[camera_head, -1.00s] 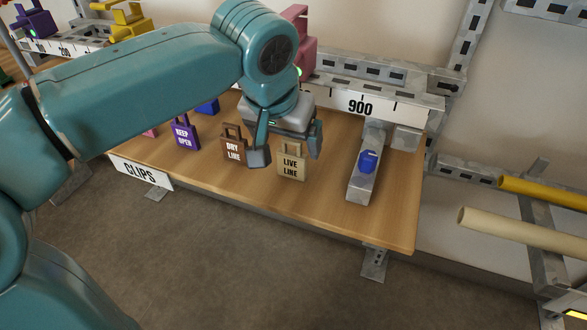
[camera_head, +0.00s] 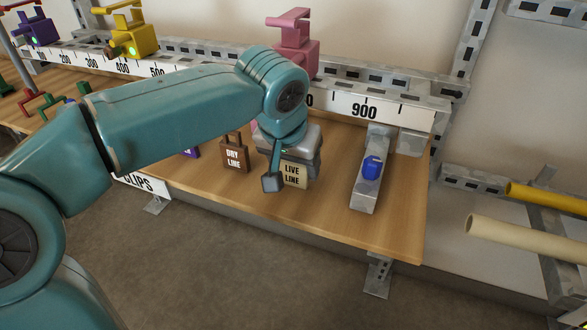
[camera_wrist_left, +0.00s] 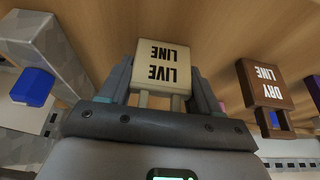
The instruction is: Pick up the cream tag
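The cream tag (camera_head: 292,175), marked LIVE LINE, stands upright on the wooden shelf board in the head view. In the left wrist view the cream tag (camera_wrist_left: 158,75) appears upside down between the fingers. My left gripper (camera_wrist_left: 162,88) is open around it, one finger on each side. In the head view my left gripper (camera_head: 288,172) is low over the board, with one finger at the tag's left; the other finger is mostly hidden. The top of the tag is covered by the gripper body. My right gripper is not in view.
A brown DRY LINE tag (camera_head: 234,155) stands close to the left. A grey block with a blue piece (camera_head: 372,167) is to the right. The 900 scale rail (camera_head: 385,110) runs behind, with a pink clamp (camera_head: 293,45) on it. Bare board lies in front.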

